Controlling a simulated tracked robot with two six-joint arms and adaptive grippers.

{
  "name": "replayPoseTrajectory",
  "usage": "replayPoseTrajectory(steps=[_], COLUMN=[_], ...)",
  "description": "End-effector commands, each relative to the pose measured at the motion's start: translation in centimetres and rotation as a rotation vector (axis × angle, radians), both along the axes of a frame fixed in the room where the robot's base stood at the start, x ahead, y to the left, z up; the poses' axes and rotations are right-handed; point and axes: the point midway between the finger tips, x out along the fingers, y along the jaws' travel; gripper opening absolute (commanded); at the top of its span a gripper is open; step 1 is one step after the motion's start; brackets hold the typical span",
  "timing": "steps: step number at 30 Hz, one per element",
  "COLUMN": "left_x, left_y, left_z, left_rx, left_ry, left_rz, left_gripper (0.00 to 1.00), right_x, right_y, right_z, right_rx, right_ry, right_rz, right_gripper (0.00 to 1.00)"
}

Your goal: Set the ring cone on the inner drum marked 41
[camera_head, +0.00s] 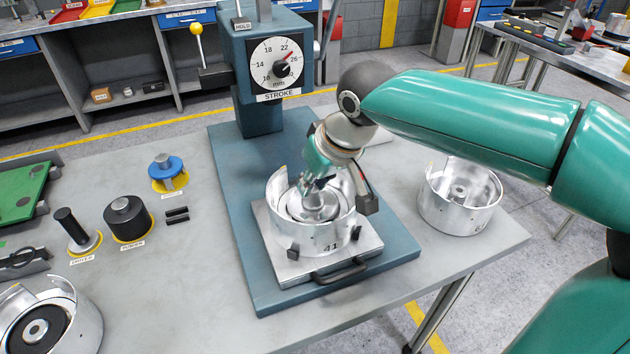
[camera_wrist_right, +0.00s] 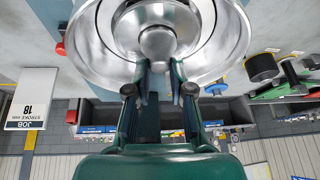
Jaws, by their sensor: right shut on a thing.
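The inner drum marked 41 (camera_head: 310,240) is a silver open cylinder on a square metal plate (camera_head: 283,268) on the press base. My right gripper (camera_head: 318,183) reaches down into it. It is shut on the ring cone (camera_head: 307,208), a silver dish-like ring with a central knob. The cone is inside the drum's wall; whether it rests or hangs there I cannot tell. In the right wrist view, the fingers (camera_wrist_right: 160,70) close at the knob of the cone (camera_wrist_right: 118,32). My left gripper is not in view.
The blue press (camera_head: 240,60) with a stroke dial (camera_head: 281,66) stands behind the drum. Another silver drum (camera_head: 455,213) is at right, and one with a black ring (camera_head: 84,318) at lower left. A driver (camera_head: 72,228), black cylinder (camera_head: 126,222) and blue-topped part (camera_head: 167,168) stand left.

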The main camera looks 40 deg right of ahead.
Motion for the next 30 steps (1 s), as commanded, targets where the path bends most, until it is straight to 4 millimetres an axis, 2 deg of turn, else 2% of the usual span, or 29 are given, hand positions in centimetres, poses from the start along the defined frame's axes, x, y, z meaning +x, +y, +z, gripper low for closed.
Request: replayPoseTrajectory(steps=[1,14,15,20,30], left_x=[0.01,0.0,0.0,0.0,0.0], left_y=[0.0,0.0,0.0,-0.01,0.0], left_z=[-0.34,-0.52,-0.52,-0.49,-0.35], left_rx=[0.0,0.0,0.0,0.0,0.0], left_ry=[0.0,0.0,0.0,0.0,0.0], left_rz=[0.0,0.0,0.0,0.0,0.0], left_gripper=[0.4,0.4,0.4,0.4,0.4], right_x=[-0.53,-0.53,-0.53,-0.48,-0.4], right_y=[0.07,0.0,-0.01,0.02,0.06], right_z=[-1.58,-1.81,-1.81,-1.63,-1.2], right_rx=[-0.006,-0.006,-0.006,-0.006,-0.004], right_ry=[0.041,0.041,0.041,0.036,0.026], right_rz=[0.004,0.003,0.003,0.004,0.003], right_gripper=[0.0,0.0,0.25,0.51,0.51])
